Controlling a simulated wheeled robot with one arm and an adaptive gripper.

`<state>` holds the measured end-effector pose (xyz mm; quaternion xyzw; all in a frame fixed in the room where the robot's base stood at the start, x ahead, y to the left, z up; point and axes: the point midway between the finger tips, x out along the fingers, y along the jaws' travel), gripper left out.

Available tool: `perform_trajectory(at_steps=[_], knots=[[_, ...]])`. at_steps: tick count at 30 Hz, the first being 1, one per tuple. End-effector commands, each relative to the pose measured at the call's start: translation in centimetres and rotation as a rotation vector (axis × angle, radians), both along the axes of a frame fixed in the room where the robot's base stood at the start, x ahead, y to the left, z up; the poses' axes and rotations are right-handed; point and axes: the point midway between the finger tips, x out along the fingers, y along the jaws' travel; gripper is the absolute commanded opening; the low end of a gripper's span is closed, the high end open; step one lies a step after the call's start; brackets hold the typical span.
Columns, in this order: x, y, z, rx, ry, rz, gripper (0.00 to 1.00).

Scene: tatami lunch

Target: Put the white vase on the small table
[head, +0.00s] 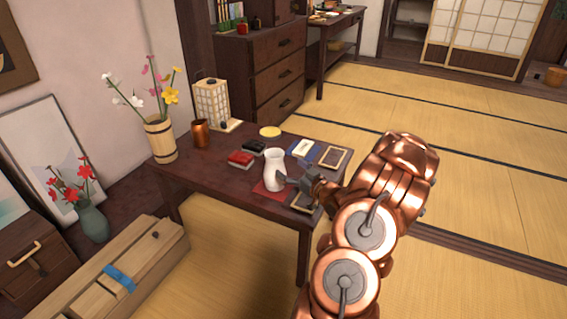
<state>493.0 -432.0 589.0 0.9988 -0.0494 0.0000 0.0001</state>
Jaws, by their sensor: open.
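The white vase (273,168) stands upright near the front edge of the small dark table (215,183), on or just over a red mat (262,189). My gripper (291,180) is at the right side of the vase's lower part, level with it. Its fingers are small in this view. It is open, and I cannot tell whether a finger touches the vase. My arm comes in from the lower right.
The table also holds a wooden flower bucket (160,140), a copper cup (200,134), a lantern (212,104), red and black boxes (240,159), a yellow disc (270,131) and frames (333,158). Drawers (278,75) stand behind. Tatami floor (480,180) is free at right.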

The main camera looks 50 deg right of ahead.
Motion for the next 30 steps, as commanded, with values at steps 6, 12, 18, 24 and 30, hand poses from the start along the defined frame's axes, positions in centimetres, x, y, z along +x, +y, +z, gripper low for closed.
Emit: perform_trajectory(at_steps=[6,12,18,24,30], knots=[[-2.4,0.1,0.0,-0.002,0.002,-0.001,0.92],[-3.3,0.2,0.0,-0.001,0.0,-0.002,0.92],[-3.3,0.3,0.0,-0.002,0.006,0.0,0.92],[-0.6,1.6,-0.6,-0.036,0.149,0.008,0.92],[2.3,4.2,-1.6,-0.091,0.43,-0.009,0.92]])
